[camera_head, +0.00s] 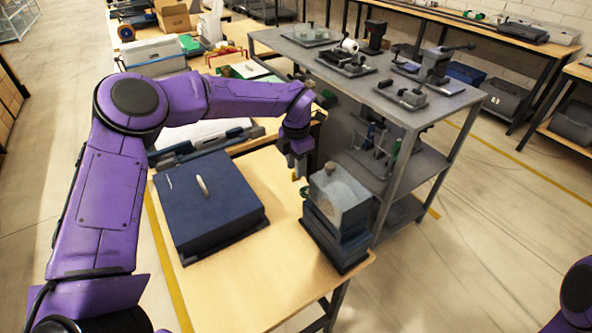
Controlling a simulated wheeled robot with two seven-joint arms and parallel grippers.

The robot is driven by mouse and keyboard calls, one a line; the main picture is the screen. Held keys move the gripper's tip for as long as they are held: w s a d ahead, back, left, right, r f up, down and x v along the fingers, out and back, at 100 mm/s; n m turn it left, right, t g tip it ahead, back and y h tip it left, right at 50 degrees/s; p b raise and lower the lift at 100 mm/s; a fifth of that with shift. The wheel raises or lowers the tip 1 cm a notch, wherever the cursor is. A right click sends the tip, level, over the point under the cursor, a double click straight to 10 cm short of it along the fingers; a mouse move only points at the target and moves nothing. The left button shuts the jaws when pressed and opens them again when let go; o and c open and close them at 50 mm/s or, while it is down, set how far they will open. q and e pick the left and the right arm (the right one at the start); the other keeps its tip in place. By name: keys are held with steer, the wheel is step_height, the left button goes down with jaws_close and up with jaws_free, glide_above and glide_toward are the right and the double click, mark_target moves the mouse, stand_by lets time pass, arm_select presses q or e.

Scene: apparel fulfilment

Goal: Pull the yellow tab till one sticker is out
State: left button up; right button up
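A blue-grey box-like dispenser (340,208) with a knob on top stands at the right end of the wooden table. My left gripper (299,168) points down just above and behind the tab, beside the dispenser's left side. Its fingertips are dark and small, so I cannot tell whether they are open or shut, or whether they touch the tab. No sticker can be made out. My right gripper is out of view; only a purple part of that arm shows at the lower right edge.
A dark blue case (208,200) with a light handle lies on the table left of the dispenser. Bare wooden tabletop (272,262) lies between and in front of them. A grey metal shelf unit (412,117) with several tools stands close behind the dispenser.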

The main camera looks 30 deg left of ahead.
arm_select(q)
step_height(320, 180, up, 9)
steer(key=shift+f+b, duration=0.15)
steer(key=shift+b, duration=0.15)
